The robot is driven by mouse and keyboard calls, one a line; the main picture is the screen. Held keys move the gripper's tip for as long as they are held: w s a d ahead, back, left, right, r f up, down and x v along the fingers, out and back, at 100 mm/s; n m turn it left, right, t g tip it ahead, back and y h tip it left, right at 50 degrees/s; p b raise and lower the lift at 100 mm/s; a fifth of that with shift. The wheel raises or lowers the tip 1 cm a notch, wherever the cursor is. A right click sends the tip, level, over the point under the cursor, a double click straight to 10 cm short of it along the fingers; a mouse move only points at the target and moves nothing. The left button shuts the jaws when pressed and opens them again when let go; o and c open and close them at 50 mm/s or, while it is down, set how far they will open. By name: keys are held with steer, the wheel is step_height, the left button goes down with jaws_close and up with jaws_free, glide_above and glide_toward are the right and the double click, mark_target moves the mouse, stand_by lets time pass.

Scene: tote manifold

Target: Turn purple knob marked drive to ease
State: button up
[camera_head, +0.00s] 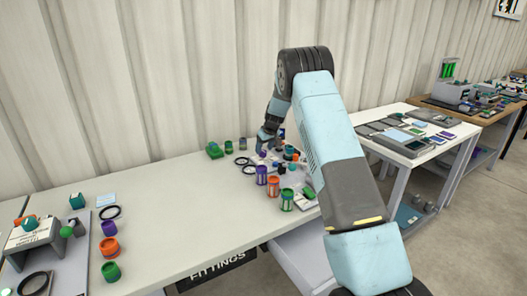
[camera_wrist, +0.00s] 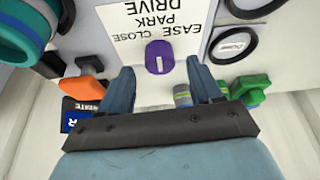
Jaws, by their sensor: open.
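The purple knob (camera_wrist: 159,57) shows in the wrist view, with a short pale mark on its face. It is on a white plate (camera_wrist: 185,45) printed with DRIVE, PARK, EASE and CLOSE. My gripper (camera_wrist: 160,68) is open, its two fingers on either side of the knob in the picture, with gaps between them and the knob. I cannot tell how far the fingertips are from the plate. In the head view, my gripper (camera_head: 266,136) points down over the crowded part of the bench, and I cannot make out the knob there.
In the wrist view, an orange part (camera_wrist: 84,86) lies left of the fingers and a green part (camera_wrist: 252,88) right. A dark ring (camera_wrist: 233,44) is at the upper right. In the head view, purple (camera_head: 262,175) and green (camera_head: 287,200) cups stand nearby. The bench (camera_head: 185,195) is clear at centre-left.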

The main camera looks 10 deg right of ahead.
steer(key=shift+x, duration=1.2)
steer(key=c, duration=1)
steer(key=shift+c, duration=0.2)
steer(key=shift+a+m, duration=0.15)
steer(key=shift+m, duration=0.15)
steer(key=m, duration=0.1)
steer(key=m+h, duration=0.1)
steer(key=m, duration=0.1)
steer(key=shift+a+m+h, duration=0.15)
steer(key=shift+m+h, duration=0.15)
steer(key=m+h, duration=0.2)
steer(key=m, duration=0.3)
steer(key=shift+m, duration=0.3)
